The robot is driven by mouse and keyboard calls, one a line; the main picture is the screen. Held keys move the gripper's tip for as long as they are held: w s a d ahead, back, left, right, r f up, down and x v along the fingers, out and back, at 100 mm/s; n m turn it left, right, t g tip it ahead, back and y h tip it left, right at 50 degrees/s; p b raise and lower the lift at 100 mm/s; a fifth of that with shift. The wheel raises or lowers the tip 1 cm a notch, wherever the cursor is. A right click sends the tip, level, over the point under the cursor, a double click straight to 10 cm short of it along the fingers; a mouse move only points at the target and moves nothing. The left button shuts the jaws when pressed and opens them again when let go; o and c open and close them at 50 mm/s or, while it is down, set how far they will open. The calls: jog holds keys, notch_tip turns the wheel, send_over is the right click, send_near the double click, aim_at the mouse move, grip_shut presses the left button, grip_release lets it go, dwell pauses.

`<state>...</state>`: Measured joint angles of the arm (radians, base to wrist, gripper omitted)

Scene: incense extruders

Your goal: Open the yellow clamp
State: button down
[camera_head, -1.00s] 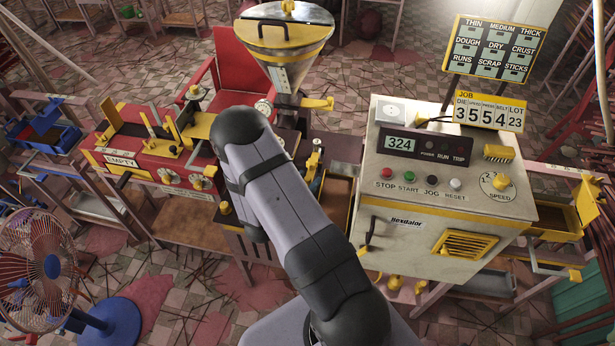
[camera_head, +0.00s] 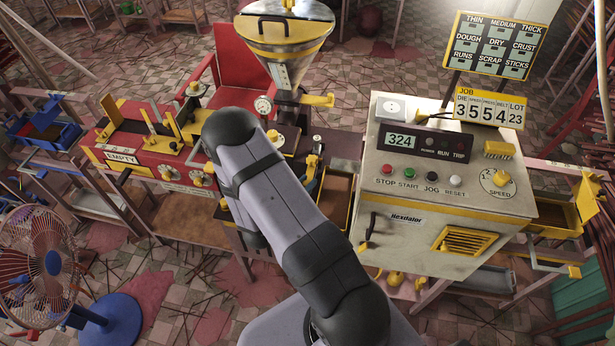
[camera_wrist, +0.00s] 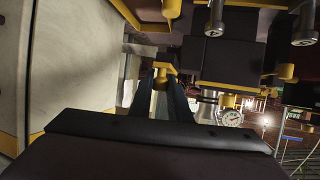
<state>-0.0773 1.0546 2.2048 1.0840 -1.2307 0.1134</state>
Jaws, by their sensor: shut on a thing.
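A small yellow piece (camera_wrist: 164,70), apparently the handle of the yellow clamp, stands at the fingertips in the wrist view. My gripper (camera_wrist: 160,82) has its two dark fingers shut on it, one at each side. The rest of the clamp is hard to make out behind the fingers. In the head view my arm covers the gripper and the piece it holds. A metal hopper (camera_head: 285,35) with a yellow rim stands just behind the arm, and a round gauge (camera_head: 263,105) sits below it.
The cream control box (camera_head: 420,225) stands close on the right; its pale wall (camera_wrist: 70,60) fills the left of the wrist view. A red machine (camera_head: 135,160) is on the left. A dark block (camera_wrist: 220,60) with yellow knobs hangs close on the right in the wrist view.

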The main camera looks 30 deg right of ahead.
jog(key=shift+s+a, duration=0.2)
jog(key=shift+a, duration=0.05)
jog(key=shift+d, duration=0.1)
jog(key=c, duration=1.7)
grip_release()
jog(key=shift+o, duration=0.2)
jog(key=b+v, duration=0.2)
jog(key=v, duration=0.5)
